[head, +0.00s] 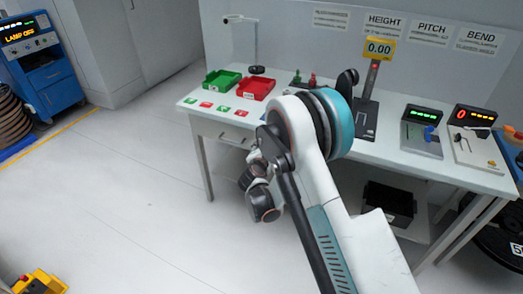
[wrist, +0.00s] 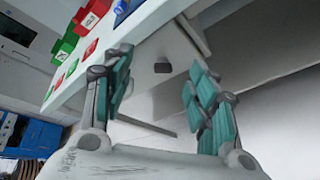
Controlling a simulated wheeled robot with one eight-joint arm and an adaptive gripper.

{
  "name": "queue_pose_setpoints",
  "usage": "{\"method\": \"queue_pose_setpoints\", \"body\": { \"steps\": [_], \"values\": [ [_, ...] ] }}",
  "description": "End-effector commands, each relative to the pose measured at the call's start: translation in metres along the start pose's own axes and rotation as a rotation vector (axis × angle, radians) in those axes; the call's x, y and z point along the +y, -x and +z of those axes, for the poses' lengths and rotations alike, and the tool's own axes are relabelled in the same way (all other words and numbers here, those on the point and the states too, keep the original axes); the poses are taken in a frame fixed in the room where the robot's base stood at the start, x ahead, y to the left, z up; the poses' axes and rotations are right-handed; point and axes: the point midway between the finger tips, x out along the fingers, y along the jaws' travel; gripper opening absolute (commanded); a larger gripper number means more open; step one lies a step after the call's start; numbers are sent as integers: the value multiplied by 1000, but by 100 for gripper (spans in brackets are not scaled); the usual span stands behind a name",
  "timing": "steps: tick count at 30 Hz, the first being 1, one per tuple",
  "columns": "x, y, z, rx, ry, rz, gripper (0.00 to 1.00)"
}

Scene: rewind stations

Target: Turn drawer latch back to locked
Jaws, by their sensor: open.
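In the head view the drawer (head: 222,132) sits under the table's left part, partly hidden by my arm. No contact shows.
The white table (head: 190,103) carries a green bin (head: 221,82), a red bin (head: 256,88), coloured cards and several instruments. A black box (head: 388,203) sits beneath. A blue cabinet (head: 50,75) stands far left.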

Motion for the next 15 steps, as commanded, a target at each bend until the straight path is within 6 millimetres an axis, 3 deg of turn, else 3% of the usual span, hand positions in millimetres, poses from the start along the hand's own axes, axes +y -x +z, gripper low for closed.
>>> {"method": "queue_pose_setpoints", "body": {
  "steps": [1,6,11,15],
  "values": [
    [-8,-3,-18,1,44,17,53],
    [-26,-7,-50,-5,154,57,53],
    [-33,-10,-61,-9,193,71,53],
    [-33,-24,-62,-10,195,72,53]
  ]
}}
